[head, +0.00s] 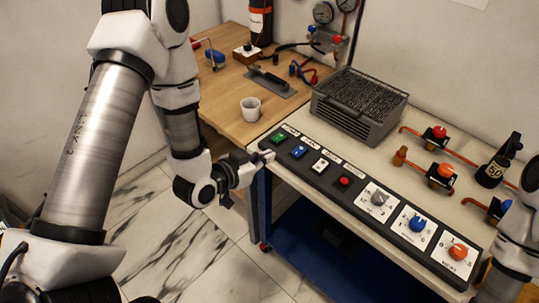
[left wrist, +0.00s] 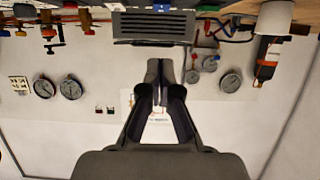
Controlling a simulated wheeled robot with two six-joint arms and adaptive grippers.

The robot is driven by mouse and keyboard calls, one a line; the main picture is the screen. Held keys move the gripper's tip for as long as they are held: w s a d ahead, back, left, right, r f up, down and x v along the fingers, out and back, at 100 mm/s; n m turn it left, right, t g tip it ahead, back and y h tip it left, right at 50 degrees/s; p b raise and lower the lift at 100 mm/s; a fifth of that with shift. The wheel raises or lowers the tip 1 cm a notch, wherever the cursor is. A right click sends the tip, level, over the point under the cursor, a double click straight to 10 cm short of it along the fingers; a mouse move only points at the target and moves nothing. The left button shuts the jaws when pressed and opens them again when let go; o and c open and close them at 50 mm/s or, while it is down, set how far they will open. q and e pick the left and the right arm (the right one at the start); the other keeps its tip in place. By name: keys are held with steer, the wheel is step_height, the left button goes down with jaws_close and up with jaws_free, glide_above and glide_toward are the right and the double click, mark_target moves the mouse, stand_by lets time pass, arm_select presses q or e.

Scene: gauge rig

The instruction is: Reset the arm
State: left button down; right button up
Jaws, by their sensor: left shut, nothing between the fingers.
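My left gripper (head: 266,157) is shut and empty. In the head view its fingertips are at the near left end of the black control panel (head: 333,194), close to the green switch (head: 278,139); I cannot tell whether they touch the panel. In the left wrist view the two dark fingers (left wrist: 165,72) come together against the wall, with nothing between them. My left arm comes down from the upper left, bent at the elbow. Part of my right arm shows at the right edge, but its gripper is out of view.
The panel carries a blue switch (head: 299,151), a red button (head: 344,181) and several knobs. A grey vented box (head: 360,104) stands behind it. A white cup (head: 250,109) stands on the wooden table (head: 222,97). Floor space is free at lower left.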

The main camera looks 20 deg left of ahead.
arm_select(q)
steer(key=shift+w+f, duration=0.15)
steer(key=shift+w, duration=0.05)
steer(key=s+f+g+y, duration=0.2)
steer(key=s+f+g, duration=0.4)
steer(key=s+f, duration=0.8)
steer(key=s+a+f+n+g+y, duration=0.2)
steer(key=s+f+g, duration=0.5)
steer(key=s, duration=0.4)
steer(key=shift+s+a+n+y, duration=0.4)
steer(key=shift+a+n, duration=0.3)
steer(key=shift+n, duration=0.5)
steer(key=shift+w+f, duration=0.1)
